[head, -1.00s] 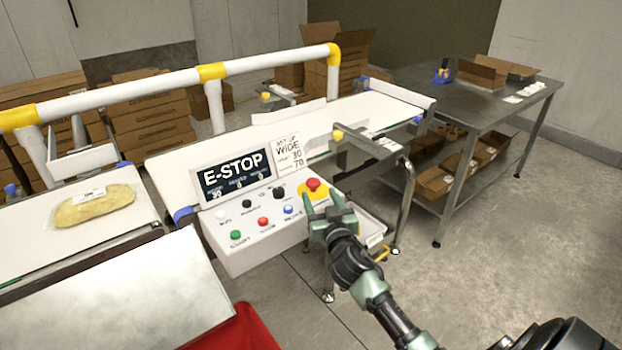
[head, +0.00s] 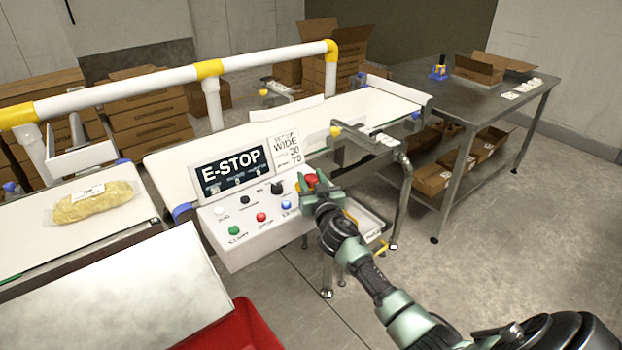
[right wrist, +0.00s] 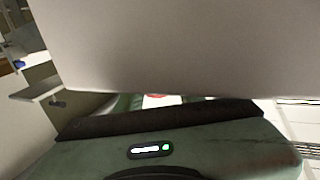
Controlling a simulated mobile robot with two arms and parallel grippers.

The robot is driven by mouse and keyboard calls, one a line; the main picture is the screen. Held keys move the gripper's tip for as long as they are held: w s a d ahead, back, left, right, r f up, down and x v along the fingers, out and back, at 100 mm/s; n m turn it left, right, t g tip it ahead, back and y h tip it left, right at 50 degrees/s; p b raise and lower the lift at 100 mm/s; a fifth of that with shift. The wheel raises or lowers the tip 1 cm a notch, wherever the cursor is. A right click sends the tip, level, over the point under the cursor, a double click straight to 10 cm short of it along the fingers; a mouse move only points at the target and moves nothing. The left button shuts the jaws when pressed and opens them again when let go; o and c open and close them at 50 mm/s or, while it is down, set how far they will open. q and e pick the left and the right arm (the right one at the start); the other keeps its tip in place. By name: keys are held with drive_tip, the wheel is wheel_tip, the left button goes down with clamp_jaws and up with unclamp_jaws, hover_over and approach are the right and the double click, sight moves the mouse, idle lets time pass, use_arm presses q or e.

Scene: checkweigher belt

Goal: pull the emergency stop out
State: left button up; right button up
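The red emergency stop button (head: 310,180) sits at the right end of the white control panel (head: 232,256), partly hidden by my right gripper. My right gripper (head: 321,192) is at the button, its green fingers just in front of and around the lower part of it. Whether the fingers press on the button cannot be told. In the right wrist view a sliver of red (right wrist: 155,97) shows beyond the green gripper body, with a pale surface filling the upper part. The panel display (head: 232,170) reads E-STOP. My left gripper is not in view.
Black, white, green, red and blue controls sit left of the button. A bagged item (head: 92,202) lies on the left belt. A metal frame (head: 375,143) stands right of the panel. A steel table (head: 425,80) with boxes is at the right. Floor between is clear.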

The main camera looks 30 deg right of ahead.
clamp_jaws()
drive_tip(key=shift+r+p, duration=0.4)
drive_tip(key=shift+r, duration=0.3)
drive_tip(key=o, duration=0.9)
unclamp_jaws()
drive_tip(key=shift+o, duration=0.2)
